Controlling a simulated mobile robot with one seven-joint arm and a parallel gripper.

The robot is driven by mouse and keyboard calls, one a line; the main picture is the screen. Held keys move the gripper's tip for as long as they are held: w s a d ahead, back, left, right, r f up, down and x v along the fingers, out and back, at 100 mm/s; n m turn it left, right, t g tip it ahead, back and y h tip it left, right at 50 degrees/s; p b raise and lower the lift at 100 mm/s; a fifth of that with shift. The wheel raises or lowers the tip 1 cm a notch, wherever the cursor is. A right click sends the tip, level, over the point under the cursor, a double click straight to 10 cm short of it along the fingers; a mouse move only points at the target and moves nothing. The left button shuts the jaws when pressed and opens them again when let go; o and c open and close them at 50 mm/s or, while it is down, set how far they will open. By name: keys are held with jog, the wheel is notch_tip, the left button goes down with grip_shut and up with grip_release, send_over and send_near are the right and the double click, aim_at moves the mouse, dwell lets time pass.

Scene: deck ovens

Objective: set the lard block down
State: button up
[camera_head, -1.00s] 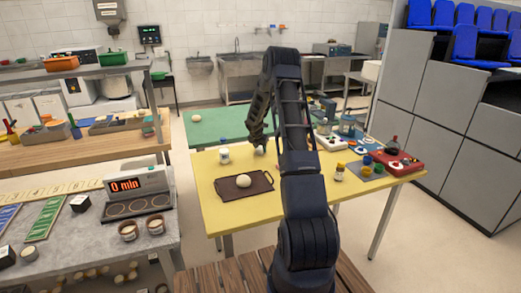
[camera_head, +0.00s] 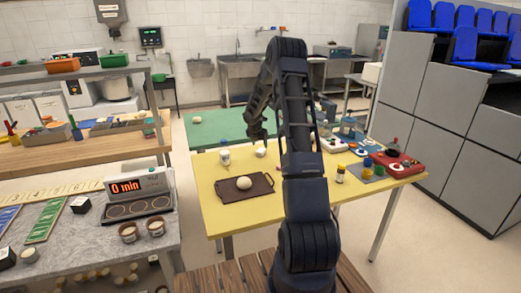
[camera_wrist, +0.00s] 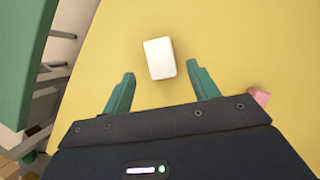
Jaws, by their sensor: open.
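The lard block (camera_wrist: 159,58), a white block with rounded edges, rests on the yellow table (camera_wrist: 230,45). In the head view it looks like the small white piece (camera_head: 260,152) near the table's far edge. My gripper (camera_wrist: 160,69) is open, with its two green fingers spread wide on either side of the block's near end. Neither finger touches the block, and bare yellow shows between. In the head view my gripper (camera_head: 256,135) hangs just above and behind the block; its fingers are too small to make out there.
A white jar (camera_head: 225,158) stands left of the block. A dark tray (camera_head: 232,195) with a pale round piece lies nearer. Small jars (camera_head: 340,173) and a red device (camera_head: 398,165) are at the right. A green table (camera_head: 205,130) stands behind.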

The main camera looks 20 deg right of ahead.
jog(key=s+a+r+m, duration=0.3)
jog(key=s+r+m, duration=0.1)
jog(key=s+r, duration=0.45)
jog(key=s+a+r+m, duration=0.3)
jog(key=s+r+m, duration=0.1)
jog(key=s+r, duration=0.5)
jog(key=s+a+r+m, duration=0.3)
jog(key=s+r+m, duration=0.3)
jog(key=r, duration=0.5)
jog(key=s+a+m+y, duration=0.1)
jog(key=s+m, duration=0.3)
jog(key=s, duration=0.6)
jog(key=s+a+r+m+t+y, duration=0.1)
jog(key=s+a+m, duration=0.2)
jog(key=s, duration=0.8)
jog(key=s+a+r+m+y, duration=0.1)
jog(key=s+a+m, duration=0.1)
jog(key=s+m, duration=0.4)
jog(key=s, duration=0.5)
jog(key=shift+s+a+r, duration=0.15)
jog(key=shift+s+a, duration=0.05)
